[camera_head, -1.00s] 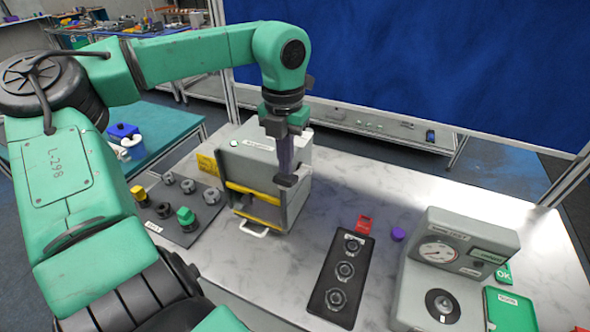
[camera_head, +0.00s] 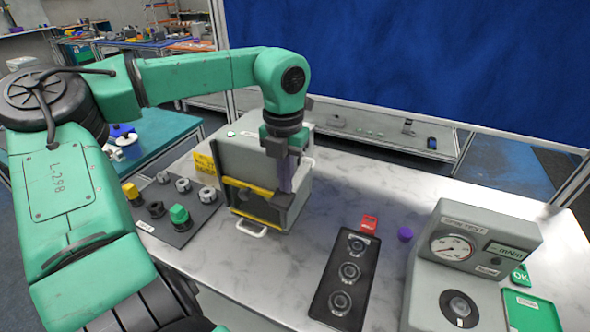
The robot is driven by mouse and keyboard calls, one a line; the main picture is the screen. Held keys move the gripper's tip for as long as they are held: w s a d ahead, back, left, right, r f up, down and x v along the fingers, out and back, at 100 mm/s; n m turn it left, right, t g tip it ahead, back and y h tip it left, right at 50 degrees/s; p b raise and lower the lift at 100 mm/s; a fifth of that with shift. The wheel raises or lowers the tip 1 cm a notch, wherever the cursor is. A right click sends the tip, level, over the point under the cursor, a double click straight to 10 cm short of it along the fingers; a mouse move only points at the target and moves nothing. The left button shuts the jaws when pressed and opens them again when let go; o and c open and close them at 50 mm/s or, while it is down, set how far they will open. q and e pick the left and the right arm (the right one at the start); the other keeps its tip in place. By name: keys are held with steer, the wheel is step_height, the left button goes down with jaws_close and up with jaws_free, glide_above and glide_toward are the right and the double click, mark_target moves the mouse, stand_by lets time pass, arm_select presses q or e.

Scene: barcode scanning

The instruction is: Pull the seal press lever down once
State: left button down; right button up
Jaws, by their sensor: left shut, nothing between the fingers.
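The grey box-shaped machine (camera_head: 231,153), which looks like the seal press, stands on the left half of the pale bench. It has yellow bars across its front opening and a white loop handle (camera_head: 250,229) low at the front. A small pale bar (camera_head: 309,163) shows at its right side; I cannot tell whether it is the lever. My left gripper (camera_head: 284,198) is shut and empty, pointing down at the machine's front right. It hides part of the machine, and I cannot tell whether it touches it. My right gripper is out of view.
A dark tray (camera_head: 187,228) with several knobs lies left of the machine. A black plate with three round sockets (camera_head: 330,288), a red block (camera_head: 369,223), a purple piece (camera_head: 405,234) and a gauge tester (camera_head: 485,222) stand to the right. Bench between machine and plate is clear.

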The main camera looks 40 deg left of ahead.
arm_select(q)
step_height(320, 180, down, 3)
steer(key=shift+w+r+b, duration=0.1)
steer(key=shift+r+b, duration=0.05)
steer(key=shift+b, duration=0.7)
steer(key=shift+r, duration=0.2)
step_height(320, 180, up, 11)
steer(key=p, duration=0.8)
steer(key=shift+w+a+f, duration=0.1)
steer(key=shift+w+f, duration=0.05)
steer(key=shift+w, duration=0.05)
step_height(320, 180, up, 4)
steer(key=p, duration=0.3)
